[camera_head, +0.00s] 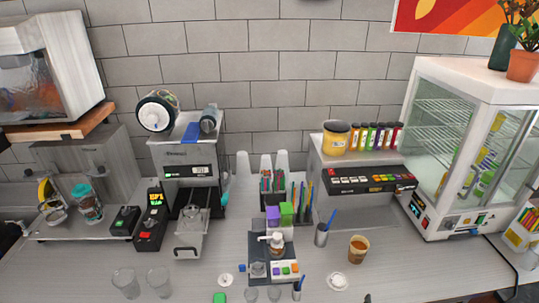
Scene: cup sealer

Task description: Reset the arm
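Neither of my grippers shows in the head view, and I cannot tell whether they are open or shut. The cup sealer (190,170) stands against the tiled wall left of centre, with a film roll (157,111) on top. Its tray with a front handle (190,235) sticks out toward the front. Two clear cups (125,283) stand upright at the front left of the counter. A brown cup (358,249) stands right of centre, and a white lid (338,281) lies in front of it.
A glass-door display fridge (465,140) fills the right side. A dispenser with coloured buttons (368,180) stands beside it. A small pump station (273,262) is at the front centre. A black control box (151,220) stands left of the sealer. The front right counter (430,275) is mostly clear.

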